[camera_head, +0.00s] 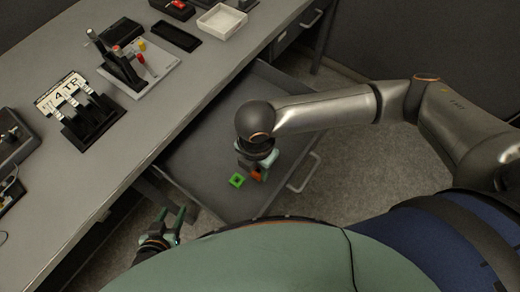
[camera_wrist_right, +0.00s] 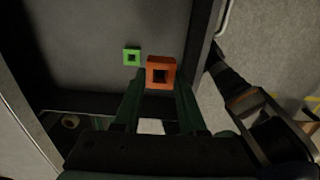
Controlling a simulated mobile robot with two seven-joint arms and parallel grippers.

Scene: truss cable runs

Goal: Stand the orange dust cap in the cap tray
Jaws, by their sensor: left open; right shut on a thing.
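The orange dust cap (camera_head: 257,176) is a small square block with a square hole. In the right wrist view the cap (camera_wrist_right: 160,71) sits between the fingertips of my right gripper (camera_wrist_right: 160,84). My right gripper (camera_head: 254,170) is shut on it, low over the open drawer. My left gripper (camera_head: 174,224) is open and empty, in front of the bench near the drawer's left side. A shallow white tray (camera_head: 222,21) and a shallow black tray (camera_head: 176,37) lie at the back of the bench; I cannot tell which is the cap tray.
A green square cap (camera_head: 237,181) lies in the open grey drawer (camera_head: 205,150), close to my right gripper. On the bench (camera_head: 60,200) stand a black connector rack (camera_head: 92,118), a fixture with levers (camera_head: 125,65) and a dark device (camera_head: 12,140). The front bench strip is clear.

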